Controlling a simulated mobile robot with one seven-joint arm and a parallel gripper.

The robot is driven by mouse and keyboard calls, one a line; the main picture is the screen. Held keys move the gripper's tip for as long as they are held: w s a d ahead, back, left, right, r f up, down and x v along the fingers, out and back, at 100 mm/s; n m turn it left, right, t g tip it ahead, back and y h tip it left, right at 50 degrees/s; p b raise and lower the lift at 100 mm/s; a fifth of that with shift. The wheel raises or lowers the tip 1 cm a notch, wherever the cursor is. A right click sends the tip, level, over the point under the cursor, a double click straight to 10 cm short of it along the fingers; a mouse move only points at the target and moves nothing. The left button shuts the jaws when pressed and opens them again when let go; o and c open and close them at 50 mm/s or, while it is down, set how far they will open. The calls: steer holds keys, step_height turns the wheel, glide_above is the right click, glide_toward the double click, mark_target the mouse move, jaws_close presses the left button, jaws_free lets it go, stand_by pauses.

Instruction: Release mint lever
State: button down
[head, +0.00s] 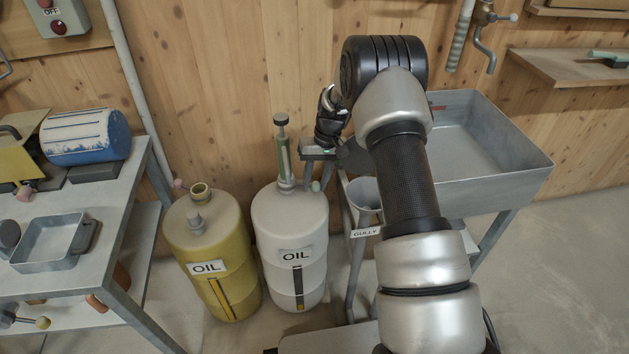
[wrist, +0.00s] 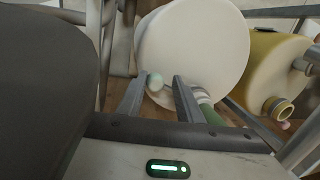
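A yellow oil drum (head: 212,250) stands left of the white one. A funnel labelled GULLY (head: 365,192) and a grey metal trough (head: 500,190) are to the right. A grey bench (head: 125,190) is at the left; the wooden wall (head: 230,90) is behind.

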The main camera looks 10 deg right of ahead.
steer(key=shift+w+a+r, duration=0.2)
steer(key=shift+w, duration=0.1)
steer(key=shift+s+a+m+t+p, duration=0.3)
steer(key=shift+s+m, duration=0.2)
steer(key=shift+m, duration=0.3)
steer(key=c, duration=1.2)
jaws_free()
steer(key=shift+a, duration=0.1)
steer(key=shift+o, duration=0.2)
steer(key=shift+f, duration=0.1)
steer(key=shift+s+d+r, duration=0.1)
steer(key=shift+d+r, duration=0.15)
steer(key=shift+r, duration=0.05)
steer(key=d+r+p, duration=0.3)
steer(key=r, duration=1.3)
steer(key=shift+r+p, duration=0.3)
steer(key=shift+p, duration=0.1)
steer(key=shift+s, duration=0.1)
